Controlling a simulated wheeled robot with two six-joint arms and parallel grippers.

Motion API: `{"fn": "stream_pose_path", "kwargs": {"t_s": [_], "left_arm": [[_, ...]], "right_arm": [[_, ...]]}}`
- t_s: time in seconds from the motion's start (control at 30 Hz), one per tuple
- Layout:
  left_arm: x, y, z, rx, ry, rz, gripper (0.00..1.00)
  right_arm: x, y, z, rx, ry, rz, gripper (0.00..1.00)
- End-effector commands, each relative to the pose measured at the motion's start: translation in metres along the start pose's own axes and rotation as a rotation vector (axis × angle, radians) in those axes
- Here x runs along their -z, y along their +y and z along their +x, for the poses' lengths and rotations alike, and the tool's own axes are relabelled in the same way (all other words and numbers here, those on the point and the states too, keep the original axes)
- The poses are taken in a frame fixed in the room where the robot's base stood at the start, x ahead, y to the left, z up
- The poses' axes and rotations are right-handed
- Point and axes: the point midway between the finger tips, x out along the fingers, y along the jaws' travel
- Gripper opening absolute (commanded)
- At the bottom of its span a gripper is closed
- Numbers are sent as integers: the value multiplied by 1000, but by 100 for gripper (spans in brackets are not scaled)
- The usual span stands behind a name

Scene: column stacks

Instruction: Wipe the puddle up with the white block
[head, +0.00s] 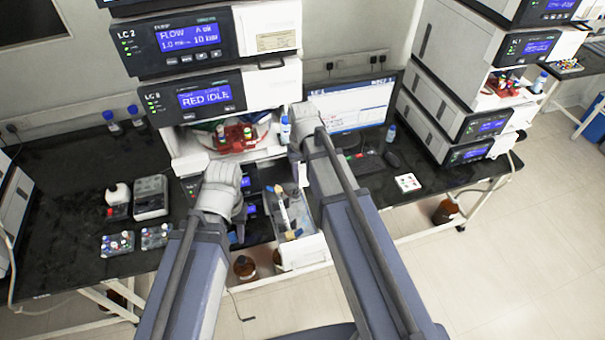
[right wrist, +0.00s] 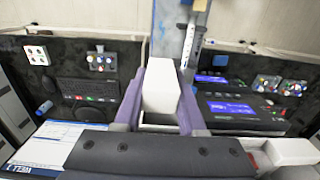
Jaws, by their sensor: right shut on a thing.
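The white block (right wrist: 162,92) is between the purple fingers of my right gripper (right wrist: 160,88) in the right wrist view, and the gripper is shut on it. In the head view I cannot make out the block or the fingers of my right gripper beyond its wrist. My left gripper (head: 238,230) is low beside the open drawer in the head view. It is mostly hidden by its own wrist, so its opening does not show. I cannot make out the puddle in either view.
Instrument stacks stand at the left (head: 190,95) and right (head: 455,90). A red tray with bottles (head: 235,142) sits in the left stack. A pale open drawer (head: 305,250) juts out below. A monitor (head: 352,103) and small vial racks (head: 118,243) stand on the black bench.

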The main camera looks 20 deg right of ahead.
Motion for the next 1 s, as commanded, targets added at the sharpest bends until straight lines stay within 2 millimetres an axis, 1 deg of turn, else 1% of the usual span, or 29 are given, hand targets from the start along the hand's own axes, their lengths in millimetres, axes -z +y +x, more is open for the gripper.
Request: {"fn": "stream_pose_path", "kwargs": {"t_s": [0.03,0.2,0.5,0.6,0.87,1.0], "left_arm": [[0,1,7,0,0,2,40],[1,1,18,1,0,9,40],[4,5,57,2,2,15,40],[4,5,61,2,2,14,40],[4,5,61,2,2,14,40],[4,6,66,2,3,14,40]], "right_arm": [[0,0,7,0,0,0,8],[0,0,18,0,0,0,8],[0,0,58,0,0,0,8],[0,0,62,0,0,0,8],[0,0,62,0,0,0,8],[0,0,67,0,0,0,8]]}}
